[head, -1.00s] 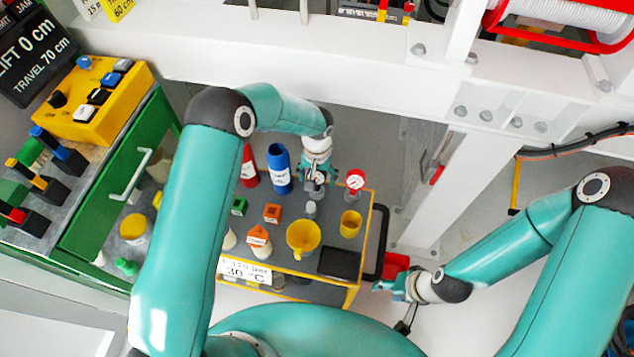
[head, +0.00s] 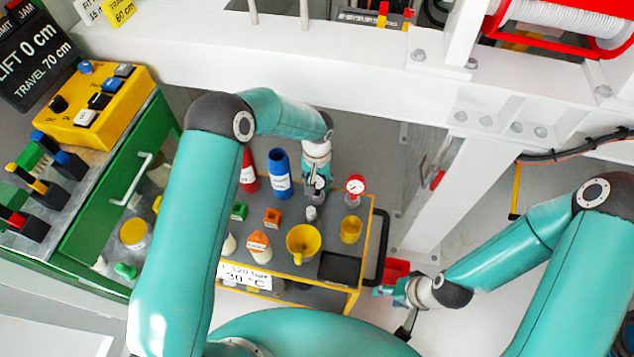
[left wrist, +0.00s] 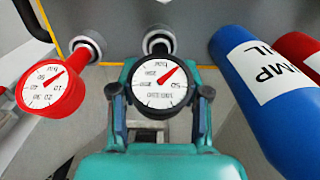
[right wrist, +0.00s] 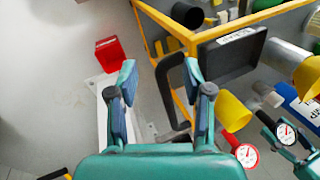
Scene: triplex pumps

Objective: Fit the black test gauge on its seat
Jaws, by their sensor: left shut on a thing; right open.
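The black test gauge (left wrist: 160,84), with a white dial and red needle, is held between the fingers of my left gripper (left wrist: 160,100) in the left wrist view. A round grey fitting (left wrist: 157,38), which looks like its seat, lies just beyond the gauge's rim. Whether the gauge's stem touches it is hidden. In the head view my left gripper (head: 317,184) is above the cart, close to a small grey post (head: 311,213). The gauge also shows in the right wrist view (right wrist: 285,133). My right gripper (right wrist: 160,78) is open and empty beside the cart.
A red gauge (head: 355,186) stands on a matching fitting right of my left gripper. Blue (head: 279,172) and red bottles stand to its left. A yellow funnel (head: 303,241), yellow cup (head: 350,229) and black tray (head: 341,268) are nearer. A white frame (head: 440,200) rises at right.

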